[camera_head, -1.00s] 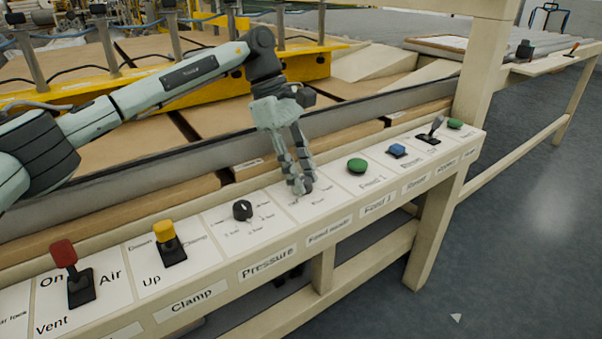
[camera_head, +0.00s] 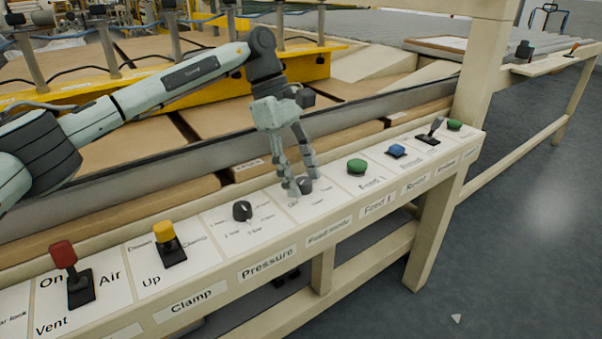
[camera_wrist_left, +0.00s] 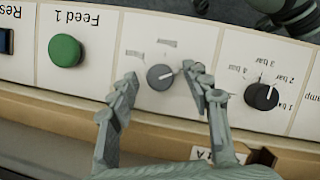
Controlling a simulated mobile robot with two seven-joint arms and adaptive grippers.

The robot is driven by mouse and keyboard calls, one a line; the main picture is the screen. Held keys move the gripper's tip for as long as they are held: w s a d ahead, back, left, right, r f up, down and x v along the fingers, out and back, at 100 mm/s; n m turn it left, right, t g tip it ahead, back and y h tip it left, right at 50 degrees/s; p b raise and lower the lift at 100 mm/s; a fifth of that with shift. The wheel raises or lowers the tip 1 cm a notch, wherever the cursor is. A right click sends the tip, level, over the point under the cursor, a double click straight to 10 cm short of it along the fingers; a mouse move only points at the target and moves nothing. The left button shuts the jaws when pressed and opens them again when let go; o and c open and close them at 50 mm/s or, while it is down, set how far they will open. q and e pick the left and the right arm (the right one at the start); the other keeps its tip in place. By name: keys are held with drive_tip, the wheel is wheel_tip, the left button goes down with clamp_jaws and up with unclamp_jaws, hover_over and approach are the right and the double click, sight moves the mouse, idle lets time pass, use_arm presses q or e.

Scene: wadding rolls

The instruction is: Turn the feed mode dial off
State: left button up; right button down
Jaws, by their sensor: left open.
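The feed mode dial (camera_wrist_left: 160,77) is a small dark grey knob on the white panel, seen upside down in the left wrist view. Its white pointer mark faces right in that view. My left gripper (camera_wrist_left: 160,76) is open, with one finger on each side of the dial and a visible gap to it. In the head view the gripper (camera_head: 301,184) points down over the dial (camera_head: 305,185), which is partly hidden by the fingers. Its printed position labels are too small to read surely. My right gripper is not in view.
The black pressure dial (camera_head: 242,210) is left of the gripper, and the green Feed 1 button (camera_head: 357,166) is right of it. Further along are a blue button (camera_head: 396,151), a yellow clamp lever (camera_head: 169,241) and a red lever (camera_head: 68,266). A grey rail (camera_head: 210,157) runs behind.

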use_arm(q)
drive_tip(key=v, duration=1.2)
drive_tip(key=shift+a, duration=0.1)
